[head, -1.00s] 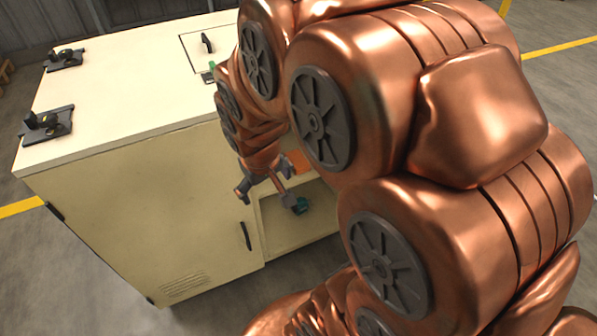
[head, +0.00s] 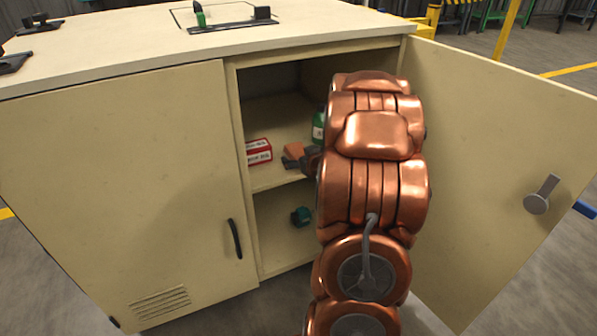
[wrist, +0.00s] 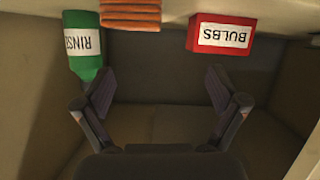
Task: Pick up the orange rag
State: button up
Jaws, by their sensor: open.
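The orange rag (wrist: 130,14) lies at the top edge of the wrist view, ribbed and partly cut off by the frame. In the head view the rag (head: 291,154) shows on the cabinet's upper shelf, right of the red box, partly covered by my arm's end. My gripper (wrist: 160,92) is open and empty in the wrist view, its two dark fingers spread apart. The rag is ahead of the fingertips and not between them. In the head view my arm hides most of the gripper.
A green RINSE bottle (wrist: 83,45) and a red BULBS box (wrist: 222,34) stand on either side of the rag. The cabinet door (head: 490,160) stands open at right. A teal item (head: 301,217) sits on the lower shelf (head: 275,245). The left door (head: 120,190) is closed.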

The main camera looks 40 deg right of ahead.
jog(key=t+b, duration=0.2)
jog(key=b, duration=0.1)
send_near(299, 151)
jog(key=w+f, duration=0.1)
jog(key=w, duration=0.1)
jog(key=shift+m+t, duration=0.3)
jog(key=shift+d+b+x, duration=0.15)
jog(key=shift+b+x, duration=0.85)
jog(key=shift+x, duration=0.6)
jog(key=shift+d+b+x, duration=0.2)
jog(key=shift+b+x, duration=0.75)
jog(key=shift+x, duration=0.6)
jog(key=shift+w+d+f, duration=0.15)
jog(key=shift+w, duration=0.2)
jog(key=c, duration=1.2)
